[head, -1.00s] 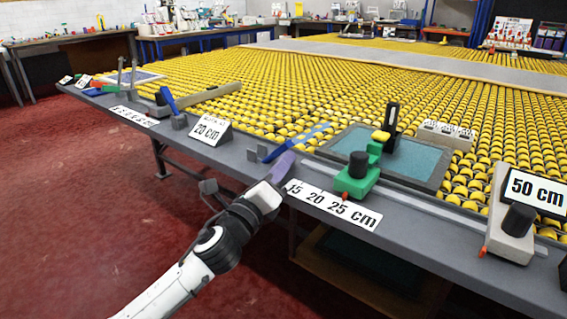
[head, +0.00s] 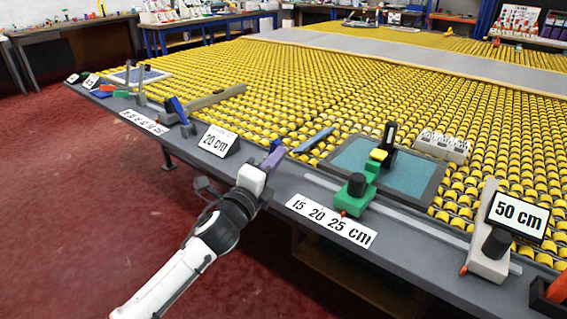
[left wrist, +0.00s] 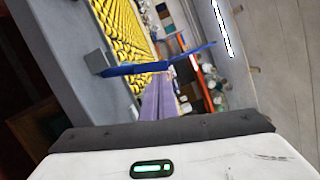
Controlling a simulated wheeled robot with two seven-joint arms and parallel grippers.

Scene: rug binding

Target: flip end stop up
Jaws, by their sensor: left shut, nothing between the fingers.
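A long blue bar (head: 315,139), which I take to be the end stop, lies low and slanting over the table edge by the yellow rollers. In the left wrist view the blue bar (left wrist: 190,59) crosses in front of my fingers, with a grey block (left wrist: 97,62) at its left end. My left gripper (head: 272,158) has purple fingers, is shut and empty, and is at the bar's near end. In the left wrist view the finger tips (left wrist: 158,82) are close to the bar; I cannot tell whether they touch. The gripper hides the block in the head view. My right gripper is out of view.
A 20 cm sign (head: 219,141) stands left of my gripper. A green clamp (head: 355,193) and a 15 20 25 cm label (head: 331,221) are to its right. A grey stop with a 50 cm sign (head: 517,213) stands far right. Another blue flap (head: 179,109) is raised farther left.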

